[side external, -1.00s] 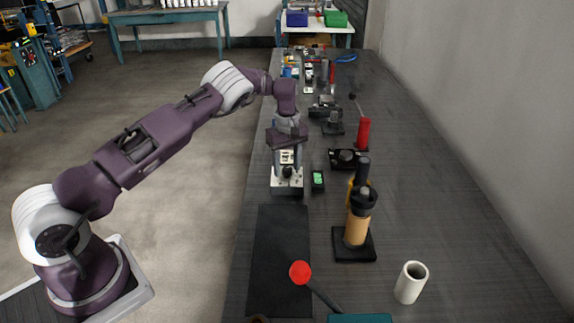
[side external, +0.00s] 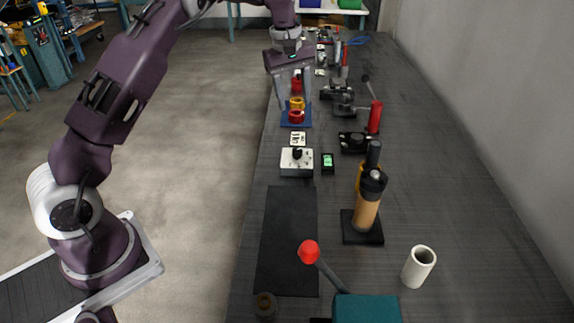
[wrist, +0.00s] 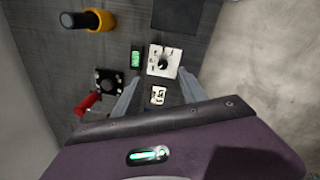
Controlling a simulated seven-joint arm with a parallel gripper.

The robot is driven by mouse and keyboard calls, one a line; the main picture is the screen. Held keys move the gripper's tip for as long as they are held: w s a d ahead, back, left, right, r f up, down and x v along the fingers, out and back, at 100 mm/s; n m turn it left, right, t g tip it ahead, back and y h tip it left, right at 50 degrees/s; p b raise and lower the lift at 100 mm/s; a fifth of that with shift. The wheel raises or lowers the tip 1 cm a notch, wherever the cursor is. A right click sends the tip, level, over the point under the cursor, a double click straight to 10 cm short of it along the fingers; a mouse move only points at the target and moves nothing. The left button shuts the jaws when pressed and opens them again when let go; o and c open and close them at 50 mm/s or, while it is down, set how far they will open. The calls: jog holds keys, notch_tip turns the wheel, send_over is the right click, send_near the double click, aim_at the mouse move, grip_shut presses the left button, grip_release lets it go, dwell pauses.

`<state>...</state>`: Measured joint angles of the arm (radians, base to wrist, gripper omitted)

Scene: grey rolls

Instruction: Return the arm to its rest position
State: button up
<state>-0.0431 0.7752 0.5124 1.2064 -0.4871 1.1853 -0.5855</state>
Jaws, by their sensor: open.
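My gripper (side external: 295,98) is raised above the bench (side external: 440,180), toward its far part in the side view. Its two fingers are apart with nothing between them. In the wrist view, my gripper (wrist: 160,88) spans the space over a small white marked plate (wrist: 158,95). The white box with a black knob (wrist: 163,61) lies just beyond the fingertips there. In the side view this white box (side external: 296,168) sits on the bench, nearer the camera than my gripper and clear of it.
Red and yellow rings stand on a blue plate (side external: 288,121) behind the fingers. A device with a green display (side external: 327,163) is beside the white box. A tan cylinder (side external: 366,212), a pale tube (side external: 418,267) and a black mat (side external: 288,240) are nearer. A wall bounds the right.

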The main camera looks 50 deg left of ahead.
jog(key=s+d+r+m+t+h, duration=0.1)
jog(key=s+d+r+m, duration=0.25)
jog(key=s+r, duration=0.4)
jog(key=s+d+r+m+t, duration=0.1)
jog(key=s+d+r+m, duration=0.1)
jog(key=s+d+r, duration=0.55)
jog(key=s+d+f+m+t, duration=0.1)
jog(key=s+m, duration=0.3)
jog(key=s, duration=0.7)
jog(key=s+d+f+m+t+y, duration=0.1)
jog(key=s+f+m, duration=0.3)
jog(key=s, duration=0.6)
jog(key=shift+s+d+f+y, duration=0.15)
jog(key=shift+s+d+y, duration=0.05)
jog(key=shift+s+y, duration=0.15)
